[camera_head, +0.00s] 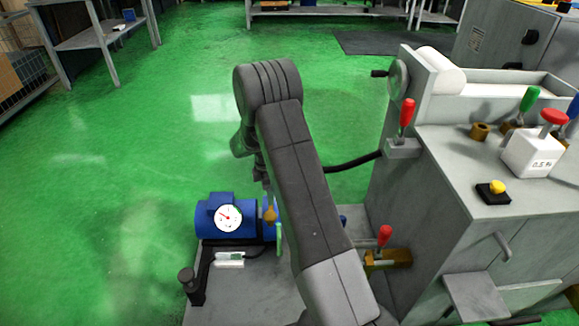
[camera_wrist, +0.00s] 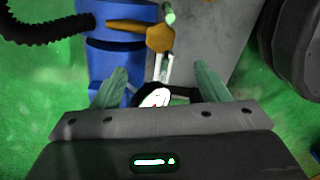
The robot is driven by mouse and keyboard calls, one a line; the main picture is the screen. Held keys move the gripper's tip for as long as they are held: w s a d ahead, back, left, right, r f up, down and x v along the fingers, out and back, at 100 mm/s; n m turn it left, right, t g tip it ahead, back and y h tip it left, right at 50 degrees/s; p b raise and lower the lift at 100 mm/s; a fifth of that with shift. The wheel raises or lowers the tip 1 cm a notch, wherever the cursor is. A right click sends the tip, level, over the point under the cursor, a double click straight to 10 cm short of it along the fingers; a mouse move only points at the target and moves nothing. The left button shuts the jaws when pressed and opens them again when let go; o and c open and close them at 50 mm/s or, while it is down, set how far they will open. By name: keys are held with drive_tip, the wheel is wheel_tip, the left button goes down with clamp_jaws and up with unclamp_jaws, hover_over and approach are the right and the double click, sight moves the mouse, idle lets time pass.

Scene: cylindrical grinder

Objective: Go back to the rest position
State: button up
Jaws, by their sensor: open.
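My gripper (camera_wrist: 162,78) is open, with its two green fingers spread apart at the left and right of the wrist view. I see nothing held between them. A white round dial gauge (camera_wrist: 155,97) shows just behind the gap, partly hidden by the gripper body. In the head view my arm reaches forward and bends down, and my gripper (camera_head: 279,238) hangs beside the blue pump unit (camera_head: 240,212), mostly hidden by my arm. A brass fitting (camera_wrist: 158,38) lies beyond the fingers in the wrist view; I cannot tell whether a finger touches anything.
The grey grinder (camera_head: 420,195) stands close on the right, with an upper red lever (camera_head: 407,112) and a lower red lever (camera_head: 384,236) facing my arm. A black hose (camera_head: 353,161) runs behind my arm. The green floor (camera_head: 120,180) is clear at left.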

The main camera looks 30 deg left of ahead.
sight(270, 215)
wheel_tip(270, 215, down, 14)
drive_tip(key=b, duration=0.4)
drive_tip(key=shift+r, duration=0.15)
drive_tip(key=shift+f, duration=0.3)
drive_tip(key=shift+r+m, duration=0.35)
drive_tip(key=shift+m, duration=0.55)
drive_tip(key=m+p, duration=0.1)
drive_tip(key=m, duration=0.6)
drive_tip(key=shift+m+p, duration=0.3)
drive_tip(key=shift+p, duration=0.1)
drive_tip(key=m+p, duration=0.1)
drive_tip(key=m, duration=0.4)
drive_tip(key=shift+p, duration=0.35)
drive_tip(key=shift+m+p, duration=0.6)
drive_tip(key=shift+m, duration=1.3)
